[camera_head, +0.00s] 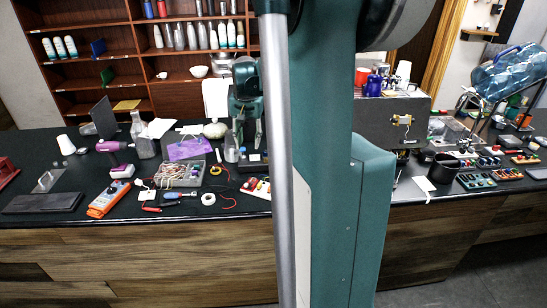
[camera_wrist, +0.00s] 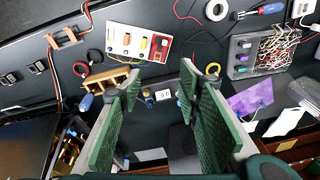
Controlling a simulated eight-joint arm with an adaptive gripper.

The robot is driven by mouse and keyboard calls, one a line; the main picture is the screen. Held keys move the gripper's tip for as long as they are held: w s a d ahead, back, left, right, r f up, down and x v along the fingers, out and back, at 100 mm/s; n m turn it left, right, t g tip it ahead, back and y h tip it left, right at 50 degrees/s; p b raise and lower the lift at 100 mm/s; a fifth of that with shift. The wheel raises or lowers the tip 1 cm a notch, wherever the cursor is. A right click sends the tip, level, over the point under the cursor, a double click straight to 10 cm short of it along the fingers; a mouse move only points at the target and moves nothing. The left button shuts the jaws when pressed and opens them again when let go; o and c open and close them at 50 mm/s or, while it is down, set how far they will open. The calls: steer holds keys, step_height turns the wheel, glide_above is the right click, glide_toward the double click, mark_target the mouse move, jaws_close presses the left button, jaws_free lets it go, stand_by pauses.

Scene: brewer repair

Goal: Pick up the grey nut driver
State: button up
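My gripper (camera_wrist: 160,84) is open and empty in the wrist view, its two green pads well apart. In the head view my gripper (camera_head: 248,142) hangs over the back part of the dark counter, left of my arm column. Between and beyond the fingertips lies a small dark piece with a white label (camera_wrist: 163,95). I cannot make out a grey nut driver with certainty in either view. A blue-handled screwdriver (camera_wrist: 258,11) lies at the top of the wrist view, apart from the gripper. My arm hides the middle of the counter in the head view.
A white tray with coloured knobs (camera_wrist: 138,42) and a tan rack (camera_wrist: 107,79) lie near the fingertips. A grey box of wires (camera_wrist: 262,50) and a purple packet (camera_wrist: 250,97) are to the right. A large grey box (camera_head: 380,125) stands right of my arm.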

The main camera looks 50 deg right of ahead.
mark_target(281, 150)
steer(key=d+f+m, duration=0.1)
steer(key=d+f, duration=0.1)
steer(key=d, duration=0.3)
steer(key=s+d+f+m+p, duration=0.1)
steer(key=d+f, duration=0.1)
steer(key=d, duration=0.4)
steer(key=s+d+f+m+g+y+p, duration=0.1)
steer(key=d+f, duration=0.2)
steer(key=d, duration=0.3)
steer(key=shift+s+d+m, duration=0.2)
steer(key=shift+m, duration=0.1)
steer(key=shift+s+d+f, duration=0.15)
steer(key=shift+d+f, duration=0.1)
steer(key=shift+d, duration=0.2)
steer(key=shift+f, duration=0.1)
steer(key=shift+f, duration=1.2)
steer(key=shift+f, duration=0.1)
steer(key=shift+a+f+p, duration=0.15)
steer(key=shift+f+p, duration=0.05)
steer(key=shift+f, duration=1.05)
steer(key=shift+a+f+p, duration=0.1)
steer(key=shift+f+p, duration=0.1)
steer(key=shift+f, duration=1.05)
